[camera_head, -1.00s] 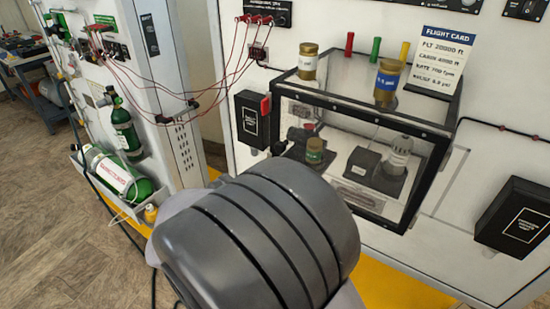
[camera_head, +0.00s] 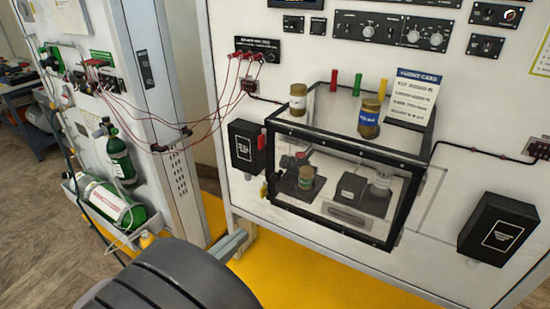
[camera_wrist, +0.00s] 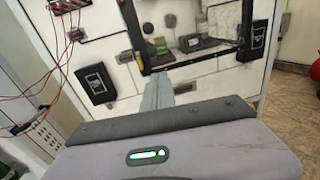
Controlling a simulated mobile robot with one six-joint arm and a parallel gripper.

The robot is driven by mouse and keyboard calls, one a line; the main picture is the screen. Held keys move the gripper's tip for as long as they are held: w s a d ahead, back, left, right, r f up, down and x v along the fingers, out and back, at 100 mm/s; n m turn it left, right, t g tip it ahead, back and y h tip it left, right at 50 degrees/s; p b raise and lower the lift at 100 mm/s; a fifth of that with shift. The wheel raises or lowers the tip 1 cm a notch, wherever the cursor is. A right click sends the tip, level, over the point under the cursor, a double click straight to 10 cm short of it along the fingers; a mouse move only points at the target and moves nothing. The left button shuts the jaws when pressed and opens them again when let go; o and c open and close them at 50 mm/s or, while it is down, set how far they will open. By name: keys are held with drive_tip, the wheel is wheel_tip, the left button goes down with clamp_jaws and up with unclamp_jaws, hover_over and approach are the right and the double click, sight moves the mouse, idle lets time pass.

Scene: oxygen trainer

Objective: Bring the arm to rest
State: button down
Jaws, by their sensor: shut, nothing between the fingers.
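My gripper (camera_wrist: 158,90) shows in the wrist view as a narrow grey shape beyond my wrist housing, which has a green light. Its fingers look shut with nothing between them. It points toward the white panel (camera_wrist: 205,80), below the clear black-framed box (camera_wrist: 180,66); I cannot tell how far off it is.
The clear box (camera_head: 340,228) is on the white panel, with two jars and a flight card (camera_head: 412,98) on top. Black boxes (camera_head: 243,145) (camera_head: 497,228) flank it. Red cables (camera_head: 175,135) hang at left near green cylinders (camera_head: 115,205). Yellow floor (camera_head: 290,285) lies below.

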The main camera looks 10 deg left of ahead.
drive_tip(key=s+d+m+g+b, duration=0.1)
drive_tip(key=s+d+m+g, duration=0.1)
drive_tip(key=d+m+g, duration=0.7)
drive_tip(key=s+d+m+g+b, duration=0.15)
drive_tip(key=d+m, duration=0.25)
drive_tip(key=d, duration=0.9)
drive_tip(key=s+d+f+m+g+y, duration=0.3)
drive_tip(key=s+d+m+y, duration=0.3)
drive_tip(key=s+m, duration=0.4)
drive_tip(key=a+r+m+t+y, duration=0.1)
drive_tip(key=m, duration=0.2)
drive_tip(key=a+r+m+t+y, duration=0.1)
drive_tip(key=m+y, duration=0.1)
drive_tip(key=m, duration=0.2)
drive_tip(key=a+r+m+t+y+b, duration=0.1)
drive_tip(key=a+m+t+y, duration=0.1)
drive_tip(key=m, duration=0.2)
drive_tip(key=shift+w+a+r, duration=0.1)
drive_tip(key=shift+w+r, duration=0.1)
drive_tip(key=shift+w, duration=0.05)
